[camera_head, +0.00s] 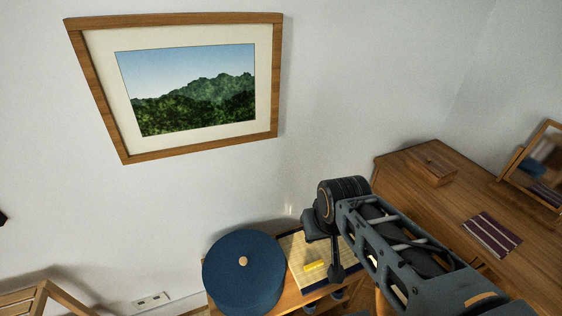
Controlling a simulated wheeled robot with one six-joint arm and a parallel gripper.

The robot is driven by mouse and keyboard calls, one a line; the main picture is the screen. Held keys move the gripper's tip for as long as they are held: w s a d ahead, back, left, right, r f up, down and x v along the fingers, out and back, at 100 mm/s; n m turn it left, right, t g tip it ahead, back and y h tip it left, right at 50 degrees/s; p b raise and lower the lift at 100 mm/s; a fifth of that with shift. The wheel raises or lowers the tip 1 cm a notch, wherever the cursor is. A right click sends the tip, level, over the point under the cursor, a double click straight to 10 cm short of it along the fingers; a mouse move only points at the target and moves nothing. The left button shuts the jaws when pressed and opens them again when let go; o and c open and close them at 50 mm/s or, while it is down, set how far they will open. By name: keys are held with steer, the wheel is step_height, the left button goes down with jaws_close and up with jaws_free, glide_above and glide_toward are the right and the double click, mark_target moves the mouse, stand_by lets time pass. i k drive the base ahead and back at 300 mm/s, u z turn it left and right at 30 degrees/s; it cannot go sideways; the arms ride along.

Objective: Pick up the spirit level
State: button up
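A small yellow bar, which looks like the spirit level (314,265), lies on a pale woven surface on top of a small wooden stand (290,300). My gripper (327,248) is above the stand, close to the bar in the picture. Dark parts of it show just above and to the right of the bar. The bar appears uncovered. I cannot see whether the fingers are open or shut, or whether they touch anything. My arm hides the right part of the stand.
A round blue lidded box or pouf (243,280) with a light knob stands just left of the bar. A wooden dresser (405,165) at right holds a wooden box (430,168), a striped cloth or book (491,234) and a mirror (540,165). A framed picture (185,90) hangs behind.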

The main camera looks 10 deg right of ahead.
mark_target(317, 265)
steer(key=z, duration=0.1)
steer(key=k, duration=0.9)
steer(key=u, duration=1.1)
steer(key=i, duration=0.85)
steer(key=z, duration=1.45)
